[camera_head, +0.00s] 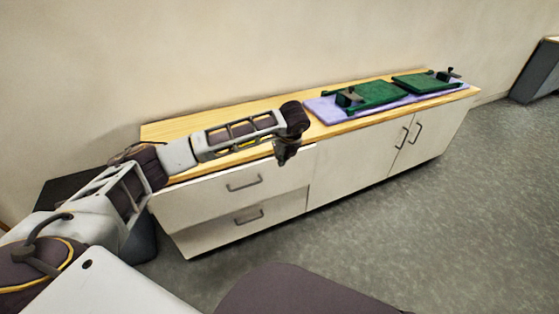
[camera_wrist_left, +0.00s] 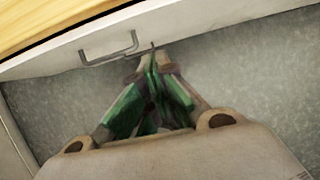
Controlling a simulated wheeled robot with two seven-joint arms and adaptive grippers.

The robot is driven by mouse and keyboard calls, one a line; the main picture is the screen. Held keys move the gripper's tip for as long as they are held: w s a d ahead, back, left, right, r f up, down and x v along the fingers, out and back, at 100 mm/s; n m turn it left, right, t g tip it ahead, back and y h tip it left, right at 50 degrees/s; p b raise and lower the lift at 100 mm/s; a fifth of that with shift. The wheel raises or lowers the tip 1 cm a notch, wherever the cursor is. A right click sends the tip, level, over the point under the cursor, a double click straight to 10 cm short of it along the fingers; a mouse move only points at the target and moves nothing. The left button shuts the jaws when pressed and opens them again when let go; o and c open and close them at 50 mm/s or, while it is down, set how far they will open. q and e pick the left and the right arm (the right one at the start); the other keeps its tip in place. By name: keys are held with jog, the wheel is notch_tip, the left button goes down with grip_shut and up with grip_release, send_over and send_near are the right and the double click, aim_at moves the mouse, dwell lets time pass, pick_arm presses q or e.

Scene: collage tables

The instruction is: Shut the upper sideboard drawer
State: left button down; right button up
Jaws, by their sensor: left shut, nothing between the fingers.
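The sideboard's upper drawer (camera_head: 215,191) has a white front with a dark bar handle (camera_head: 243,184). Its front seems to stand out slightly past the lower drawer (camera_head: 215,233). My left gripper (camera_head: 284,158) points down at the right part of the upper drawer front, below the wooden top's edge. In the left wrist view its fingers (camera_wrist_left: 150,60) are shut and empty, with tips close to the drawer front (camera_wrist_left: 190,31), just beside the handle's end (camera_wrist_left: 108,50). I cannot tell whether they touch it. My right gripper is out of view.
The wooden top (camera_head: 200,122) carries a lilac mat (camera_head: 322,110) with green boards (camera_head: 382,95) and dark clamp-like items on it. Two cupboard doors with handles (camera_head: 408,136) are on the right. The grey floor (camera_head: 400,220) in front is clear.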

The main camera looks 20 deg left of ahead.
pick_arm(q)
jog(key=shift+s+d+r, duration=0.1)
jog(key=shift+r, duration=0.2)
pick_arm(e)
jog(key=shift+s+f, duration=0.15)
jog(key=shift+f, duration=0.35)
